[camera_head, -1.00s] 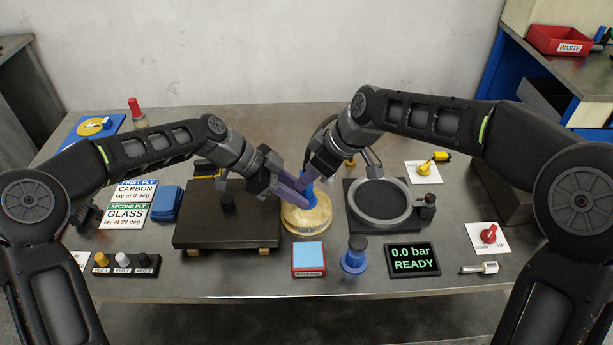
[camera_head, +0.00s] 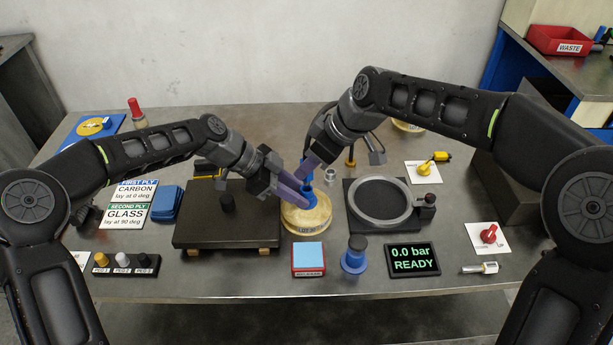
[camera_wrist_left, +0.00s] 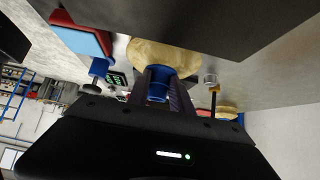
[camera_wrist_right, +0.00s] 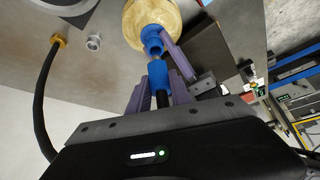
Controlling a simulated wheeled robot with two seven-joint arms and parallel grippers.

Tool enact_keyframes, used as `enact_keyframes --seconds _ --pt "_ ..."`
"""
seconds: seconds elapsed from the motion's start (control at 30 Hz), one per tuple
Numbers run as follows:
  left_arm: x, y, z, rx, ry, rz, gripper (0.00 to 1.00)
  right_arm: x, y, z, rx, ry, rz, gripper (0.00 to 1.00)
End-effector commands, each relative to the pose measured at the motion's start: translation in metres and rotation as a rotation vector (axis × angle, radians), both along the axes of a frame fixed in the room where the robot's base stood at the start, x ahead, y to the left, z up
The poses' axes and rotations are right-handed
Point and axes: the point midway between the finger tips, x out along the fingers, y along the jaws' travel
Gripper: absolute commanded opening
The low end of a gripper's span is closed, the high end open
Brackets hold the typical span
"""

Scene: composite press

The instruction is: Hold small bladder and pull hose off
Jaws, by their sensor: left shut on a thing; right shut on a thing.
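The small bladder (camera_head: 304,220) is a round, pale yellow piece with a blue neck, on the table at centre. My left gripper (camera_head: 300,198) is shut on the blue neck (camera_wrist_left: 158,88); the left wrist view shows one finger on each side of it. My right gripper (camera_head: 306,177), above, is shut on the blue hose end (camera_wrist_right: 158,74), with black hose behind it. In the right wrist view the hose end lines up with the bladder's neck (camera_wrist_right: 152,38), and a narrow break seems to show between them. The fingers partly hide this spot in the head view.
A dark plate (camera_head: 227,238) on wooden blocks stands left of the bladder, and a ring fixture (camera_head: 352,215) stands right. In front are a red and blue block (camera_head: 308,258), a blue knobbed piece (camera_head: 354,262) and a display (camera_head: 413,260) reading 0.0 bar READY.

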Motion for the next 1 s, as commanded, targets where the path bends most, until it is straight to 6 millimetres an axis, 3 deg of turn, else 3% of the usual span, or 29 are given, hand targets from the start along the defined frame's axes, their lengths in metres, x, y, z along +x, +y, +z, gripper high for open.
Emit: enact_keyframes --seconds 0.4,0.73,0.77,1.0 --pt "0.000 0.000 0.001 -0.001 -0.001 0.000 0.00 0.000 0.000 0.022 0.001 -0.001 0.000 0.00" --pt "0.000 0.000 0.001 -0.001 -0.001 0.000 0.00 0.000 0.000 0.025 0.000 0.000 0.000 0.00" --pt "0.000 0.000 0.001 -0.001 -0.001 0.001 0.27 0.000 0.000 0.025 0.000 0.000 0.000 0.00" --pt "0.000 0.000 0.001 -0.001 -0.001 0.001 0.47 0.000 0.000 0.024 0.000 0.000 -0.001 0.00"
